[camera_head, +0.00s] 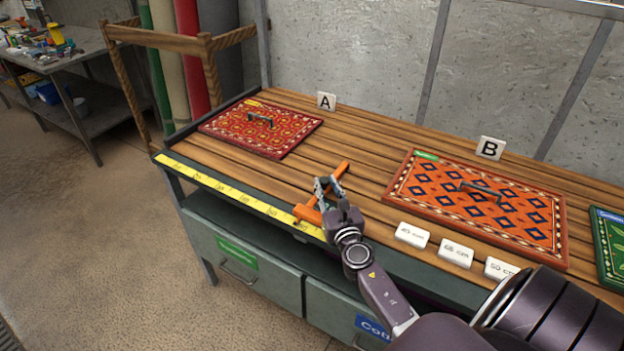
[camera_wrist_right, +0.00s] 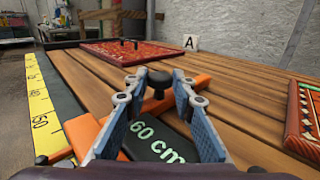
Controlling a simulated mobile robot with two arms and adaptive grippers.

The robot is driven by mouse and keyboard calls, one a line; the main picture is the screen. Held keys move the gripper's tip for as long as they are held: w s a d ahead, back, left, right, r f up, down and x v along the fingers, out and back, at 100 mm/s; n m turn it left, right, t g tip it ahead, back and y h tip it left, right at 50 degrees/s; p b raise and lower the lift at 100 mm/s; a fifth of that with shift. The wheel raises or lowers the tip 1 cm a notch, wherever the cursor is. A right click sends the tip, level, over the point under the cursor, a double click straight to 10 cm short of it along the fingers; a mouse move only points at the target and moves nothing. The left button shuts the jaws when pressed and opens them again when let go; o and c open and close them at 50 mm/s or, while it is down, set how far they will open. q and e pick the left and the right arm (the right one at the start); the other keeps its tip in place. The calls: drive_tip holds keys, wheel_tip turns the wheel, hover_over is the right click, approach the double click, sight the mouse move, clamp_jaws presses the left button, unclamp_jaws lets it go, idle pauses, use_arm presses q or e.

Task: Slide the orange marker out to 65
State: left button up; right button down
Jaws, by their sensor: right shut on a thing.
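The orange marker (camera_head: 341,171) is a slider lying across the wooden slats, with its front end over the yellow measuring tape (camera_head: 215,184) on the bench's front edge. It also shows in the right wrist view (camera_wrist_right: 82,132), with a dark plate (camera_wrist_right: 158,142) reading "60 cm". A dark round knob (camera_wrist_right: 158,80) stands between the fingertips. My right gripper (camera_head: 328,185) is over the marker's middle and shut on the knob; it hides part of the marker. My left gripper is not in view.
The red rug sample A (camera_head: 240,139) lies to the left and the orange rug sample B (camera_head: 417,193) to the right, both with handles. White plates (camera_head: 412,235) stand along the front right. The slats between marker and rug A are clear. Grey drawers (camera_head: 240,268) are below.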

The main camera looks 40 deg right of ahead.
drive_tip(key=s, duration=0.1)
drive_tip(key=s+d, duration=0.1)
drive_tip(key=s, duration=0.2)
drive_tip(key=shift+s+d+f+b, duration=0.15)
drive_tip(key=shift+s+d+b, duration=0.15)
drive_tip(key=shift+d, duration=0.1)
drive_tip(key=shift+s+d, duration=0.15)
drive_tip(key=shift+s, duration=0.3)
drive_tip(key=c, duration=1.7)
unclamp_jaws()
drive_tip(key=shift+o, duration=0.2)
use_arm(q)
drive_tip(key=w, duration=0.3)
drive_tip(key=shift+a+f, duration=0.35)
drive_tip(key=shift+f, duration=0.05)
use_arm(e)
drive_tip(key=v, duration=1.2)
